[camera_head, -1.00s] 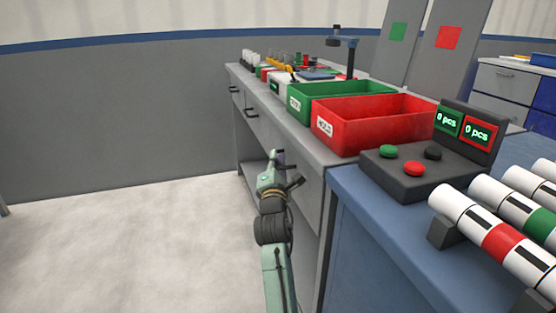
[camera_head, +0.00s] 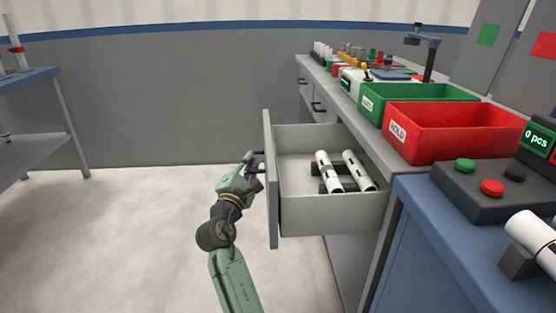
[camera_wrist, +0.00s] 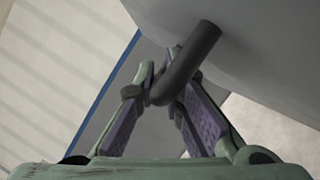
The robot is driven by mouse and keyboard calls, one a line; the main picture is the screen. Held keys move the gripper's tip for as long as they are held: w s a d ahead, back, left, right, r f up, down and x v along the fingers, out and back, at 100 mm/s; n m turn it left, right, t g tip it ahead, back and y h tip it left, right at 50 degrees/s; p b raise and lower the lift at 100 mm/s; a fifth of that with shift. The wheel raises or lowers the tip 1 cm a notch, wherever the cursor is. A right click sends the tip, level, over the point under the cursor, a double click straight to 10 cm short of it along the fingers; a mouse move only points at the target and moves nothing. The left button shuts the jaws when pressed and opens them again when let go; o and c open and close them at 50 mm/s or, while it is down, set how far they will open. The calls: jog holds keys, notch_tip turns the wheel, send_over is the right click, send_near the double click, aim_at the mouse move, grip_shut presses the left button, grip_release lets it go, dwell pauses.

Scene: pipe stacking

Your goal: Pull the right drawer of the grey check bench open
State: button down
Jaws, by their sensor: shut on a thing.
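The right drawer (camera_head: 333,214) of the grey check bench (camera_head: 352,262) stands pulled out to the left, well clear of the bench front. Inside it lie two white pipes with black bands, the left pipe (camera_head: 328,172) and the right pipe (camera_head: 359,170), on dark supports. My gripper (camera_head: 256,168) is at the outer face of the drawer front (camera_head: 270,185). In the wrist view my gripper (camera_wrist: 170,92) is shut on the dark bar handle (camera_wrist: 193,60), which sits between its fingers. The far end of the handle meets the drawer front.
A green bin (camera_head: 418,105) and a red bin marked HOLD (camera_head: 455,135) stand on the bench top. A blue bench (camera_head: 440,235) with a button box (camera_head: 490,185) is at the right. A blue-topped table (camera_head: 35,76) stands at the far left. The floor left of my arm is clear.

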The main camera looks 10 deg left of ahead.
jog(key=s+a, duration=0.2)
jog(key=a, duration=0.4)
jog(key=shift+a, duration=0.2)
jog(key=c, duration=2)
grip_release()
jog(key=shift+o, duration=0.2)
jog(key=v, duration=0.7)
jog(key=shift+s, duration=0.25)
